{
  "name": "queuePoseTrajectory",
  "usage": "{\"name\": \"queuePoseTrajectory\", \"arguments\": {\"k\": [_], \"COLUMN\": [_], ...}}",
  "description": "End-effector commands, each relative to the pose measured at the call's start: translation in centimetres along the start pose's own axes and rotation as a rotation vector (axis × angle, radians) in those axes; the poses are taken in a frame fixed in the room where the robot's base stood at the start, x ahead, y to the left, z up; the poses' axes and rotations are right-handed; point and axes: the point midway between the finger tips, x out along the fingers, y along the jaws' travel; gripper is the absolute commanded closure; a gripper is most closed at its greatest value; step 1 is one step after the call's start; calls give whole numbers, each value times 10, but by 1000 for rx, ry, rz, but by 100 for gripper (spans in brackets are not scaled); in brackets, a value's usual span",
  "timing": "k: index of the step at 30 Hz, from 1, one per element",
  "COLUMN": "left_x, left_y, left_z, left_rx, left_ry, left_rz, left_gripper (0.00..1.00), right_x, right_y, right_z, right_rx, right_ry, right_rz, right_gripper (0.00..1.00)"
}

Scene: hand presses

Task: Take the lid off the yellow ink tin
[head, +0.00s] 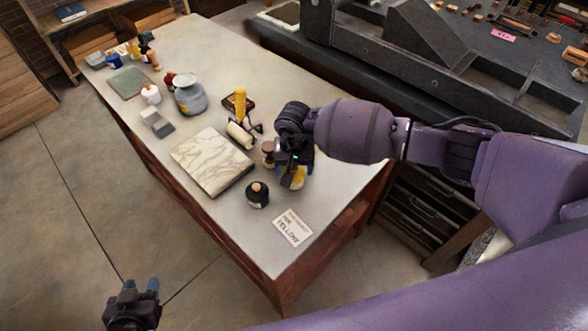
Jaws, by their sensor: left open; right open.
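A yellow object (299,178), probably the yellow ink tin, shows in part at my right gripper (292,181). The gripper and wrist hide most of it, so I cannot tell whether its lid is on or whether the fingers touch it. My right gripper is open, low over the table's near right part. My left gripper (147,287) is open and empty, over the floor beyond the table's left edge at the bottom of the view.
A white card with lettering (293,228) and a dark round pot with a pale knob (257,194) are near the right gripper. A brown-knobbed object (268,152), a marbled slab (212,161), a yellow-handled roller (240,132) and a grey jar (189,98) stand farther back on the table (235,226).

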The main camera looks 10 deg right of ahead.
Motion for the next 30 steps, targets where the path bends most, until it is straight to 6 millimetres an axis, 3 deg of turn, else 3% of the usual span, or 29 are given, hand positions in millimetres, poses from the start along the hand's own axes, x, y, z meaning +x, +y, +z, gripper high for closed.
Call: {"name": "queuePoseTrajectory", "arguments": {"k": [7, 21, 30], "left_x": [-2, 0, 1], "left_y": [0, 0, 0], "left_z": [3, 2, 0], "left_rx": [-1, 0, 1], "left_ry": [-6, -3, 2], "left_rz": [-1, 0, 1], "left_gripper": [57, 57, 57], "right_x": [1, 2, 2], "right_y": [0, 0, 1], "right_z": [0, 1, 1], "right_rx": [0, 0, 0], "right_ry": [0, -1, -3], "right_rz": [-1, 1, 3], "right_gripper": [29, 100, 100]}}
